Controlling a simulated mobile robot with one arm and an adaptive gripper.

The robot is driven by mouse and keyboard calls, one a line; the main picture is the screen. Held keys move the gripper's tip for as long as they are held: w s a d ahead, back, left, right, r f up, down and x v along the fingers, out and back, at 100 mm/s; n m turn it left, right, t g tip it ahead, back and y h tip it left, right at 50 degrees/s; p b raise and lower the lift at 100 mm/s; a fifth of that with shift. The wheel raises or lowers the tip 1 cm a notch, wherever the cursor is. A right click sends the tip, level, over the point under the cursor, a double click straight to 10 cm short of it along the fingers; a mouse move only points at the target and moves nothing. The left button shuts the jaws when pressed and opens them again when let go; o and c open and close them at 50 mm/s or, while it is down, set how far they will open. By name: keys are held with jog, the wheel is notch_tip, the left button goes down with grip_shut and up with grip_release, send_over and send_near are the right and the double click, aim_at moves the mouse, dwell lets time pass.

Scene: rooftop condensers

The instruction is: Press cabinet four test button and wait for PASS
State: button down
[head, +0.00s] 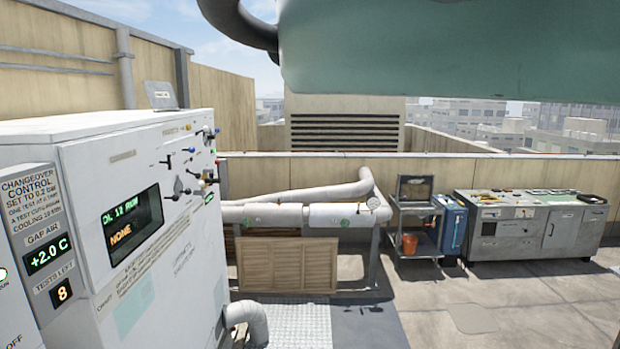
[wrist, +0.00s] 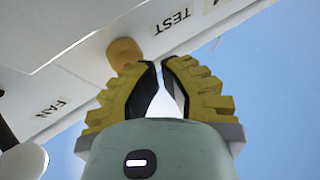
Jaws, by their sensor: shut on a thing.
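In the wrist view, my gripper (wrist: 160,64) has yellow ridged fingers with dark inner pads, its tips close together. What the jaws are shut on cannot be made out. A round yellow-orange button (wrist: 125,52) on a white panel (wrist: 50,30) is right beside the left fingertip; I cannot tell if they touch. The label TEST (wrist: 173,22) is near it, and FAN (wrist: 51,108) is lower left. In the head view, a white cabinet (head: 85,160) has a display (head: 134,224) with green text, seemingly ending in RUN, and orange NONE. My gripper is out of that view.
At left, a gap air display (head: 47,255) reads +2.0 C and a tests left display (head: 61,292) reads 8. Pipes (head: 310,214), a cart (head: 417,230) and a grey console (head: 530,230) stand behind; floor at right is open.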

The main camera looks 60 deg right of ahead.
jog(key=shift+s+d, duration=0.4)
jog(key=shift+s+d+p, duration=0.75)
jog(key=shift+s+p, duration=0.1)
jog(key=shift+s, duration=0.2)
jog(key=shift+s+d+p, duration=0.7)
jog(key=shift+s+p, duration=0.1)
jog(key=shift+s, duration=0.2)
